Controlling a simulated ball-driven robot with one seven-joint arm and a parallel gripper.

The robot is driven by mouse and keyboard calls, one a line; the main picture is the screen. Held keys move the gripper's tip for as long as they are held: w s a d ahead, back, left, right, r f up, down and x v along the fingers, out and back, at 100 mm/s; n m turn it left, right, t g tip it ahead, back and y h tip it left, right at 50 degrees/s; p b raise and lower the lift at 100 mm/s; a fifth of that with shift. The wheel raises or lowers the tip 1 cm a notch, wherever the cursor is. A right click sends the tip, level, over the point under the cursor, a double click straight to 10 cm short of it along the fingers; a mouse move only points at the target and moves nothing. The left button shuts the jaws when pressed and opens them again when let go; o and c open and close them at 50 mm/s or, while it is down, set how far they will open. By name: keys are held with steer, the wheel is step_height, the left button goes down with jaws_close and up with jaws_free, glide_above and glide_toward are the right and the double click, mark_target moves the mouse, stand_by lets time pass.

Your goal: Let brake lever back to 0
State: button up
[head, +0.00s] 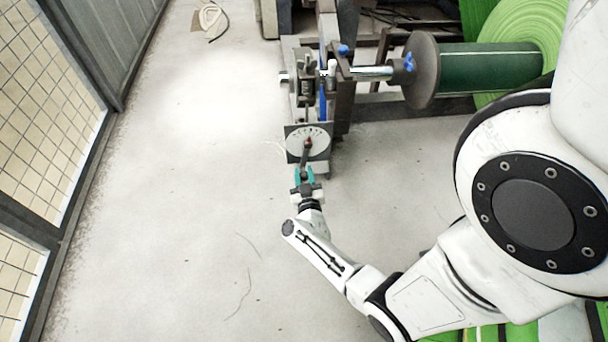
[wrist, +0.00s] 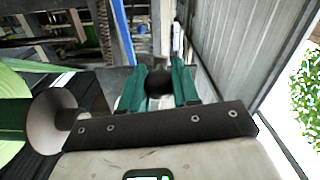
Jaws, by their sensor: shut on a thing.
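The brake lever (head: 307,151) shows as a dark, reddish upright part in front of a pale round dial (head: 294,143) on a dark plate. The dial's marks are too small to read. My gripper (head: 304,171), with teal fingers, is at the lever's lower end. In the wrist view, my gripper (wrist: 160,82) has its two teal fingers on either side of the dark round end of the lever (wrist: 160,78), shut on it. The gripper and fingers hide part of the lever and dial in the wrist view.
A machine frame (head: 342,110) stands behind the dial. A green roll (head: 485,70) with a grey end disc (head: 421,70) is to its right. A mesh fence (head: 45,110) runs along the left. The floor (head: 180,200) between is mostly clear.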

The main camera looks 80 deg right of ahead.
steer(key=shift+s, duration=0.1)
jaws_close()
steer(key=s+d+r+n+p, duration=0.3)
steer(key=s+n+p, duration=0.4)
steer(key=n, duration=0.4)
steer(key=shift+s+d, duration=0.15)
steer(key=shift+s, duration=0.35)
stand_by(0.3)
steer(key=o, duration=1)
jaws_free()
steer(key=p+v, duration=0.3)
steer(key=v, duration=0.7)
steer(key=shift+s+a, duration=0.2)
steer(key=shift+a, duration=0.1)
